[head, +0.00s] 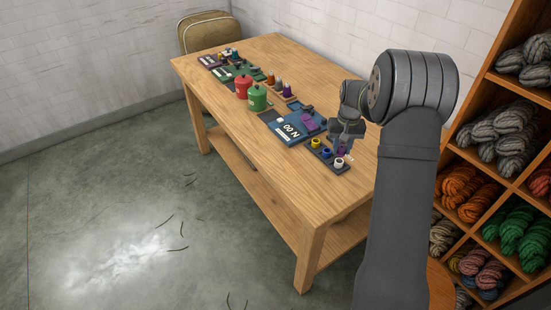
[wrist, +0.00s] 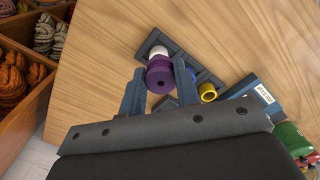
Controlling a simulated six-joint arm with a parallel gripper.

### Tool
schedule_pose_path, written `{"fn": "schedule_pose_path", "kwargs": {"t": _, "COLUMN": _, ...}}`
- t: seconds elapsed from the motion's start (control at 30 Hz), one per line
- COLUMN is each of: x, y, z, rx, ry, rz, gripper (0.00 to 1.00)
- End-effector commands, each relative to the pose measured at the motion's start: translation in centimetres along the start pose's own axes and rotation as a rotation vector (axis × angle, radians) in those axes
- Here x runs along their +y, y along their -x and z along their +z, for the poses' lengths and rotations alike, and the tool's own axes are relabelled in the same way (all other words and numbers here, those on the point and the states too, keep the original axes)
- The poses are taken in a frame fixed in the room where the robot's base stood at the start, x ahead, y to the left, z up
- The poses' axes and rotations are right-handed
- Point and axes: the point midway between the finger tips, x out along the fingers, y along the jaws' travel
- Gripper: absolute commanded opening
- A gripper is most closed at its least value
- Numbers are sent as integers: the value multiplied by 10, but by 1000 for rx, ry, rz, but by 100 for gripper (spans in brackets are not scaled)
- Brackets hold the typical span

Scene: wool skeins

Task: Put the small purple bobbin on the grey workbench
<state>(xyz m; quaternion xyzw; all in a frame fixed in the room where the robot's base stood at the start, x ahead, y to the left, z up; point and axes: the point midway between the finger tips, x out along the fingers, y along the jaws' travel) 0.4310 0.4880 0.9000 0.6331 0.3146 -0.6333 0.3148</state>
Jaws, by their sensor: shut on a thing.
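The small purple bobbin (wrist: 160,78) is between the two fingers of my gripper (wrist: 159,71) in the wrist view, and the gripper is shut on it. In the head view the bobbin (head: 341,150) shows as a small purple patch below my gripper (head: 344,140), over the end of a dark bobbin rack (head: 321,157). I cannot tell whether it touches the rack. No grey workbench is clear in either view; the table (head: 300,195) has a light wooden top.
The rack holds yellow (head: 315,143), blue (head: 326,153) and white (head: 339,163) bobbins. A blue board (head: 285,130) lies beside it. Red (head: 243,86) and green (head: 257,98) canisters stand farther back. Shelves of wool (head: 490,190) stand at right. The near tabletop is clear.

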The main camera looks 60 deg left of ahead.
Motion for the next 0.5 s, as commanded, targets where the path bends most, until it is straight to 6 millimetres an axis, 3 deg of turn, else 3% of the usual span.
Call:
{"fn": "schedule_pose_path", "kwargs": {"t": 0.03, "x": -26, "y": 5, "z": -7, "rx": 3, "ry": 43, "rz": 0, "gripper": 8}}
{"fn": "schedule_pose_path", "kwargs": {"t": 0.2, "x": -85, "y": 18, "z": -16, "rx": 1, "ry": 139, "rz": 0, "gripper": 8}}
{"fn": "schedule_pose_path", "kwargs": {"t": 0.33, "x": -110, "y": 24, "z": -19, "rx": 0, "ry": 179, "rz": 0, "gripper": 8}}
{"fn": "schedule_pose_path", "kwargs": {"t": 0.5, "x": -120, "y": 26, "z": -19, "rx": 0, "ry": 195, "rz": 0, "gripper": 8}}
